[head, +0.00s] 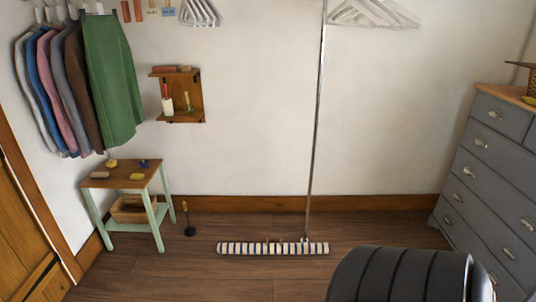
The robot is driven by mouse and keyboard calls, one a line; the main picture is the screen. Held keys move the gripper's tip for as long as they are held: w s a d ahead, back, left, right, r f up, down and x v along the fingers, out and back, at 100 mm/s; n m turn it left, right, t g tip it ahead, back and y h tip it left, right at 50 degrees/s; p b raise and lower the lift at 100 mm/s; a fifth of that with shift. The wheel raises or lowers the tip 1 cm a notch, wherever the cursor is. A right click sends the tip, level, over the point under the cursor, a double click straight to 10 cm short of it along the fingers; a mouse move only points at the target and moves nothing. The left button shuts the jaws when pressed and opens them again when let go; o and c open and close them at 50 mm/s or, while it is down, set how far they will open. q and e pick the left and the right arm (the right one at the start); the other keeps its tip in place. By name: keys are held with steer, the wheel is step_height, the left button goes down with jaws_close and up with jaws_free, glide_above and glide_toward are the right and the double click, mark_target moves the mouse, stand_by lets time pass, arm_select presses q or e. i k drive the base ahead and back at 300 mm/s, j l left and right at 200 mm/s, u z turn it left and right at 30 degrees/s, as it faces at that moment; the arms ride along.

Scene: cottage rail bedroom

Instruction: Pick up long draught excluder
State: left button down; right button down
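The long draught excluder (258,249) is a striped cream and dark roll. It lies on the wooden floor near the back wall, running left to right in the head view. A thin metal pole (316,130) comes down to the floor just behind its right part. A small brownish thing shows at the middle of its upper edge, too small to make out. Neither of my grippers is in view.
A green-legged side table (125,178) with small items stands at left, beside a thin dark stand (189,222). A grey chest of drawers (489,165) is at right. A dark ribbed rounded shape (400,275) fills the bottom right.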

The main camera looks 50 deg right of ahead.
mark_target(237, 248)
steer(key=z, duration=1.8)
steer(key=i+l, duration=0.2)
steer(key=i, duration=0.25)
steer(key=i+l, duration=0.15)
steer(key=i, duration=0.3)
steer(key=i+l, duration=0.2)
steer(key=i, duration=0.25)
steer(key=i+l, duration=0.2)
steer(key=i, duration=0.2)
steer(key=i+l, duration=0.2)
steer(key=i, duration=0.25)
steer(key=i+l, duration=0.15)
steer(key=i, duration=0.3)
steer(key=u, duration=0.05)
